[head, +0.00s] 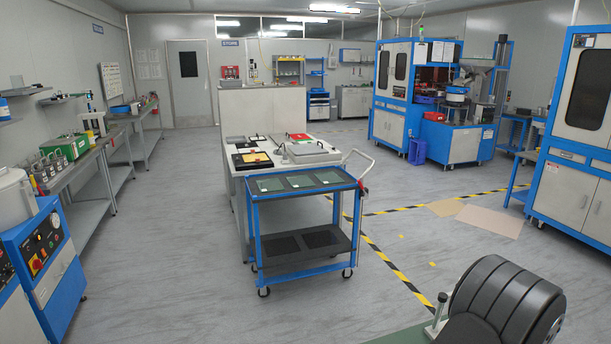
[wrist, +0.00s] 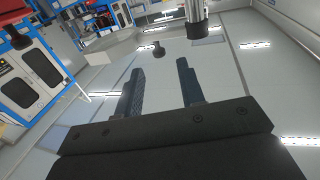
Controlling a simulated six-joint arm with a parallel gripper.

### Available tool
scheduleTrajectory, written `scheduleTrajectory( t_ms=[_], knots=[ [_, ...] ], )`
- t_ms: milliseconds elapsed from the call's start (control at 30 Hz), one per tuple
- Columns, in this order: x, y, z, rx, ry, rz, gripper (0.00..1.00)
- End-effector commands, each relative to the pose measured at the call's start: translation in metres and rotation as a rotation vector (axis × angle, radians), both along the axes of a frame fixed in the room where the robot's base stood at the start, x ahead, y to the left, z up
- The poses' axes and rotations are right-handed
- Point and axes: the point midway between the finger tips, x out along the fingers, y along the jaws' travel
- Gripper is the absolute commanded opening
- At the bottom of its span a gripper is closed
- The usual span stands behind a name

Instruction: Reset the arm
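My gripper (wrist: 161,68) shows in the wrist view, with its two dark fingers standing well apart. Nothing is between the fingers, so it is open and empty. The view behind it is tilted and takes in walls, bright ceiling lights and blue machines. The gripper is not seen in the head view.
In the head view, a blue trolley (head: 305,188) with dark trays stands at the front of a pale workbench (head: 235,160). Blue and white machine cabinets (head: 393,85) stand at the right. A side bench (head: 84,160) runs along the left.

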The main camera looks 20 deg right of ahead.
Motion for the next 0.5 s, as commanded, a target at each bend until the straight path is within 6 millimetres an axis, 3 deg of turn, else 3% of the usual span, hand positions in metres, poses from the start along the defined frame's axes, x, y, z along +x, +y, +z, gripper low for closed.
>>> scheduleTrajectory(
  t_ms=[200,500],
  knots=[
    [0.040,-0.009,-0.001,-0.001,0.000,0.002,0.36],
    [0.063,-0.016,0.000,0.001,0.000,-0.001,0.36]
  ],
)
